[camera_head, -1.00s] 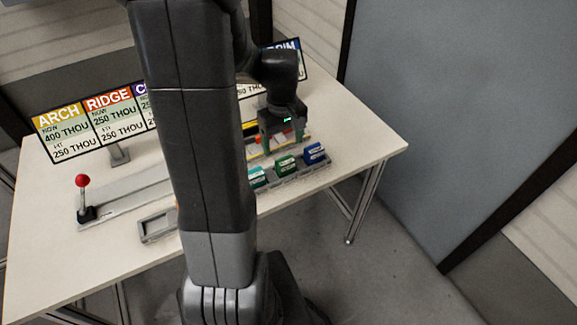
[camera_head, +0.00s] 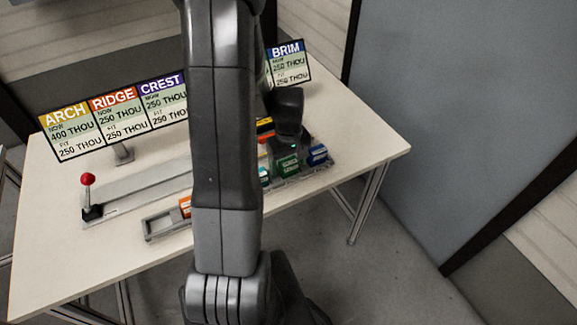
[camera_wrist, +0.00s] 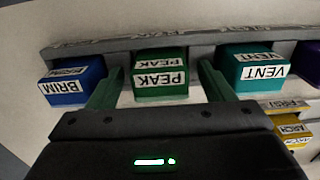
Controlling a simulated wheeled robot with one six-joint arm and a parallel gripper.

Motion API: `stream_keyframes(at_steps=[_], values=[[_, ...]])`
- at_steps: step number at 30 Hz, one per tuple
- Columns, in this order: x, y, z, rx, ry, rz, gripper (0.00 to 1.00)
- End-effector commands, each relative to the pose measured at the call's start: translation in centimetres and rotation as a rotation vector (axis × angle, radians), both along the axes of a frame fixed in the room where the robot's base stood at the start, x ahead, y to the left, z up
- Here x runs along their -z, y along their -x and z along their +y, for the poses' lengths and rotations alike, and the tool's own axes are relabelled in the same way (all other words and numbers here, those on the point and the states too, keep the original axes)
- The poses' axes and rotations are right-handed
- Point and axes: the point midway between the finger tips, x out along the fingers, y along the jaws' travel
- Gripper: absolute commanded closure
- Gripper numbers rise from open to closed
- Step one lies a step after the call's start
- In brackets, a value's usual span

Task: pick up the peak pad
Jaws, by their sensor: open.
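The peak pad is a green block (camera_wrist: 160,61) labelled PEAK in the rack, at the top middle of the wrist view. In the head view the green pad (camera_head: 287,166) shows below my gripper. My gripper (camera_wrist: 160,85) is open, with one green finger on each side of the peak pad in the wrist view. I cannot tell whether the fingers reach down beside it or touch it. My dark wrist hides part of the rack in the head view.
The blue BRIM pad (camera_wrist: 72,82) and the teal VENT pad (camera_wrist: 252,68) sit either side in the grey rack (camera_wrist: 115,50). A yellow ARCH block (camera_wrist: 292,130) is at the right. A red-knobbed lever (camera_head: 88,180) and a sign board (camera_head: 125,110) stand on the white table (camera_head: 50,235).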

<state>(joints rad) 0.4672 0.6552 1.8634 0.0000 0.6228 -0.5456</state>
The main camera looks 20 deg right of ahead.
Motion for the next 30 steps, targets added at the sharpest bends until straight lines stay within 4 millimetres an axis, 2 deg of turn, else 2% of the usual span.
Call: stream_keyframes(at_steps=[5,12,23,30], values=[[0.0,0.0,0.0,0.0,0.0,0.0,0.25],[0.0,0.0,0.0,0.0,0.0,0.0,0.73],[-0.6,-0.1,0.0,0.0,0.001,-0.002,0.74],[-4.1,-0.1,0.0,0.0,0.003,-0.004,0.74]])
